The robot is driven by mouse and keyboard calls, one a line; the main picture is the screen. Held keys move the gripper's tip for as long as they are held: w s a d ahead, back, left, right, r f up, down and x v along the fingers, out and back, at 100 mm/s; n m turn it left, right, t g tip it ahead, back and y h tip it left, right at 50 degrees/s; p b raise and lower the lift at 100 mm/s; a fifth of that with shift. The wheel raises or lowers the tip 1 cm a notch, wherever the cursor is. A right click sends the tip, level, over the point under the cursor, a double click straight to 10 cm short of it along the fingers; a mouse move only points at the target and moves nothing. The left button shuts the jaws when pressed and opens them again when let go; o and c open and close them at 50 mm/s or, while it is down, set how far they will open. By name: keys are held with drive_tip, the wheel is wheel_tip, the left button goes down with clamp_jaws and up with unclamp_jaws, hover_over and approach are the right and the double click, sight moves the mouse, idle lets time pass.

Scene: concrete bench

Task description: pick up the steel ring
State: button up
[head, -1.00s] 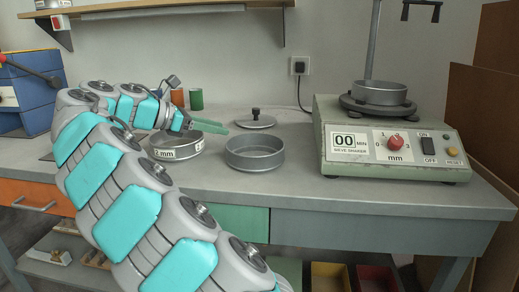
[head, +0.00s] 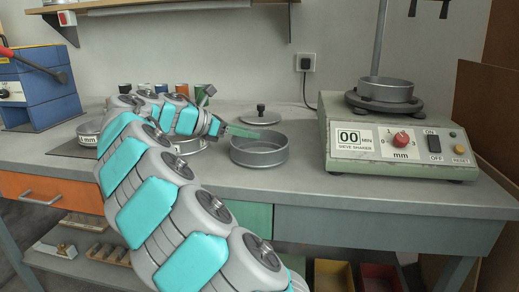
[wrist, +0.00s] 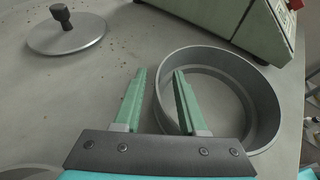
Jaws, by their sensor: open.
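The steel ring (head: 259,152), a low round grey band, sits on the bench in front of a knobbed lid. In the wrist view its wall (wrist: 267,125) fills the right side. My gripper (head: 243,132) has green fingers and is at the ring's far left edge in the head view. In the wrist view my gripper (wrist: 160,74) is open and empty. Its right finger overlaps the ring's left wall and its left finger is outside the ring. I cannot tell whether the fingers touch the ring or are above it.
A lid (head: 260,117) lies behind the ring. The sieve shaker (head: 400,135) stands to the right with another round pan (head: 385,90) on it. A labelled sieve (head: 87,133) is at the left, another partly behind my arm. Bench in front of the ring is clear.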

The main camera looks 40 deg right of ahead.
drive_tip(key=shift+c, duration=0.3)
clamp_jaws()
idle(1.1)
